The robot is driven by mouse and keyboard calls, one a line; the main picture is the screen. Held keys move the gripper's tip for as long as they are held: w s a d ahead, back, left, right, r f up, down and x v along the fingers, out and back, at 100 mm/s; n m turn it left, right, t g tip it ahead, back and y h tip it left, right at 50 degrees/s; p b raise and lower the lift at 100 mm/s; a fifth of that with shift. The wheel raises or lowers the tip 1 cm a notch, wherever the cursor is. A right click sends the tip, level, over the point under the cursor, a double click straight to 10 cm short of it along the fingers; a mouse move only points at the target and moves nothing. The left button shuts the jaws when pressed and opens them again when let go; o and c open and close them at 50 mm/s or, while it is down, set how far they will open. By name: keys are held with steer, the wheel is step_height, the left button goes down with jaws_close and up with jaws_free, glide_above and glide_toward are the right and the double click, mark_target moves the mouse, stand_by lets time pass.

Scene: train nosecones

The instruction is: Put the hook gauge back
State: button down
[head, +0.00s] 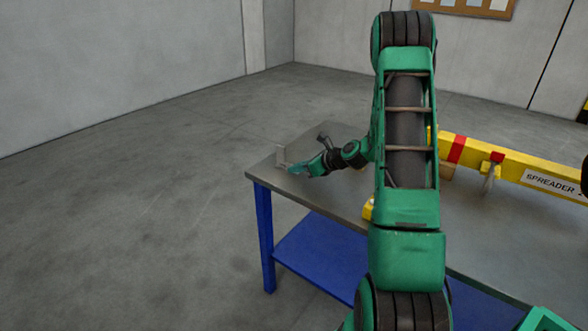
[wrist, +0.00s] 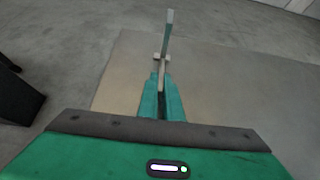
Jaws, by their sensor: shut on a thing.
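My gripper (head: 294,170) is at the far left corner of the table and is shut on a slim grey piece, which I take to be the hook gauge (head: 280,154). In the wrist view the teal fingers of my gripper (wrist: 162,84) close on both sides of the gauge (wrist: 167,35). Its long bar stretches out beyond the fingertips, with a short pale crosspiece near them.
The grey-topped table (head: 335,190) has blue legs and a blue lower shelf (head: 318,255). A yellow spreader beam (head: 535,170) with red bands lies along it at the right. My arm hides the middle. The table's left edge is close to my gripper, with open floor beyond.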

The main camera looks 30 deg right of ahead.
steer(key=shift+f, duration=0.1)
steer(key=c, duration=1.9)
jaws_free()
steer(key=shift+c, duration=0.2)
